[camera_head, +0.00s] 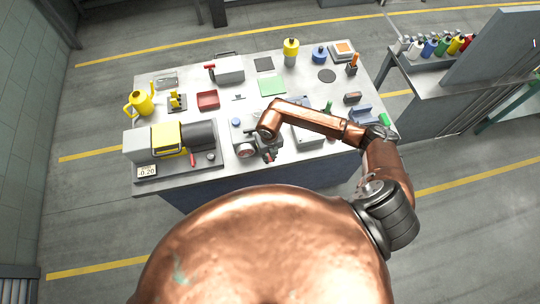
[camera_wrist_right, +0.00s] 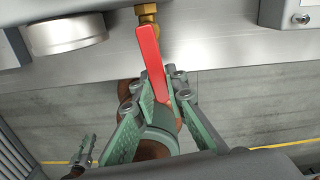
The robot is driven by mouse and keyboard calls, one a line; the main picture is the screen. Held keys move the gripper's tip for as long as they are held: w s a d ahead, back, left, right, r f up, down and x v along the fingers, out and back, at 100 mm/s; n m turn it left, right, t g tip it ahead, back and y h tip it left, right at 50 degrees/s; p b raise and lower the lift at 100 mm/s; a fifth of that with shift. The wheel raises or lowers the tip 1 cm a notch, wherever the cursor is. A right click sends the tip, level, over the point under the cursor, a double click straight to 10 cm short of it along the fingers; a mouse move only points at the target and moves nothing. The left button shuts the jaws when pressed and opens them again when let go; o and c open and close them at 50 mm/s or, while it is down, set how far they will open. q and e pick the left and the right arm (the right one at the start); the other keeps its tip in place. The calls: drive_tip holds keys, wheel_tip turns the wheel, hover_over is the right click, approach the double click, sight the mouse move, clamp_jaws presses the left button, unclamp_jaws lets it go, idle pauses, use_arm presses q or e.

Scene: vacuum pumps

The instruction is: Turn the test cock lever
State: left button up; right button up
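The red test cock lever (camera_wrist_right: 150,58) hangs from a brass fitting (camera_wrist_right: 147,14) at the front edge of the bench in the right wrist view. It slants slightly down to the right. My right gripper (camera_wrist_right: 163,92) has its green fingers on both sides of the lever's lower end, with little or no gap visible, so it looks shut on it. In the head view the right gripper (camera_head: 268,154) is small and dark at the bench's front edge, beside the grey pump unit (camera_head: 245,149). The lever cannot be made out there. My left gripper is not in view.
The bench (camera_head: 220,170) carries a yellow and grey motor unit (camera_head: 167,139), a yellow can (camera_head: 139,103), a red tray (camera_head: 208,99) and a green pad (camera_head: 272,86). A side table with coloured bottles (camera_head: 430,47) stands at the right. Floor in front is open.

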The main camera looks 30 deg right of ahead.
drive_tip(key=o, duration=0.5)
drive_tip(key=shift+d, duration=0.1)
drive_tip(key=shift+c, duration=0.2)
drive_tip(key=shift+r, duration=0.15)
drive_tip(key=shift+r+p, duration=0.6)
drive_tip(key=shift+r, duration=0.25)
drive_tip(key=shift+r+p, duration=1.9)
drive_tip(key=shift+r, duration=1.15)
